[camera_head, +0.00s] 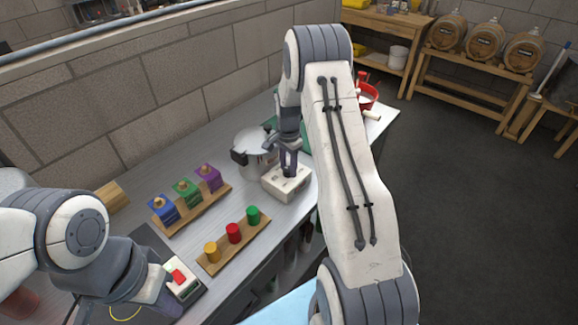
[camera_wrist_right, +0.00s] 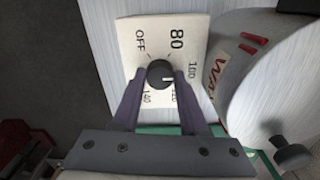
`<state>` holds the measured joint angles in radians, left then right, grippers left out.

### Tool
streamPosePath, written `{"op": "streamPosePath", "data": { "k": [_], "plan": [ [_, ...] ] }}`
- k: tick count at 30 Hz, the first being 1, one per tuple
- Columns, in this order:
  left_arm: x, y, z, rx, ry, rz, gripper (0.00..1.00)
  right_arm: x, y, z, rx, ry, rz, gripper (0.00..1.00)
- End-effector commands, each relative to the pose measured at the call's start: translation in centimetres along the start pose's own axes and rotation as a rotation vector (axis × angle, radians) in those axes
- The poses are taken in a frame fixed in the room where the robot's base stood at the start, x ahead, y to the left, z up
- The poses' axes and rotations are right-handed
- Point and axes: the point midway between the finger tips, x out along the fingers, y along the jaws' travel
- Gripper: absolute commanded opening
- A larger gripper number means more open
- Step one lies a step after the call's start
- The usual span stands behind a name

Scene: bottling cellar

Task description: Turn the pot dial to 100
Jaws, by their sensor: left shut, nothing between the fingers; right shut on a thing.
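The pot dial is a black knob (camera_wrist_right: 160,74) on a white box (camera_head: 277,187) with a face marked OFF, 80, 100, 120 and 140. The box stands beside a steel pot (camera_head: 256,157) on the bench. My right gripper (camera_head: 289,172) is shut on the knob, its fingers on either side in the right wrist view (camera_wrist_right: 160,82). The knob's white mark points right and slightly down, between 100 and 120. My left gripper (camera_head: 166,302) is shut and empty, close to a small white box with a red top (camera_head: 180,279).
A wooden rack holds blue, green and purple blocks (camera_head: 187,191). A wooden strip holds yellow, red and green cylinders (camera_head: 233,233). A red pot (camera_head: 367,95) stands at the far end. Barrels (camera_head: 485,40) rest on a stand at the back right.

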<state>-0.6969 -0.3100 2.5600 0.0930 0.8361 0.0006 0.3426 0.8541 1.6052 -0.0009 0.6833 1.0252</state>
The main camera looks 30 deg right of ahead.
Motion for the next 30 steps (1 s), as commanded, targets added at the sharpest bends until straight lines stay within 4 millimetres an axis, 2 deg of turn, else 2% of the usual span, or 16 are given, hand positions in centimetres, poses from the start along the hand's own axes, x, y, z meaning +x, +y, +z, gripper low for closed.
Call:
{"op": "streamPosePath", "data": {
  "k": [3,4,5,6,17,20,30],
  "plan": [
    [0.0,0.0,0.0,0.0,0.0,0.0,0.0,-0.2,-0.3,0.0,0.0,0.002,-0.008,0.0],
    [0.0,0.0,0.0,0.0,0.0,0.0,0.0,-0.2,-0.3,0.0,-0.001,0.002,-0.008,0.55],
    [0.0,0.0,0.0,0.0,0.0,0.0,0.0,-0.2,-0.3,0.0,-0.001,0.002,-0.008,0.66],
    [0.0,0.0,0.0,0.0,0.0,0.0,0.0,-0.2,-0.3,0.0,-0.001,0.002,-0.007,0.73],
    [0.1,0.0,0.0,0.0,0.0,0.0,0.0,-0.4,-0.1,-0.1,0.0,0.001,-0.004,0.73],
    [0.5,0.0,0.0,0.0,0.0,0.0,0.0,-1.5,-0.2,-0.1,0.0,0.003,-0.007,0.73],
    [2.0,-0.1,0.1,0.001,0.0,0.0,0.0,-8.0,-0.2,-0.1,0.0,0.003,-0.008,0.73]
  ]
}}
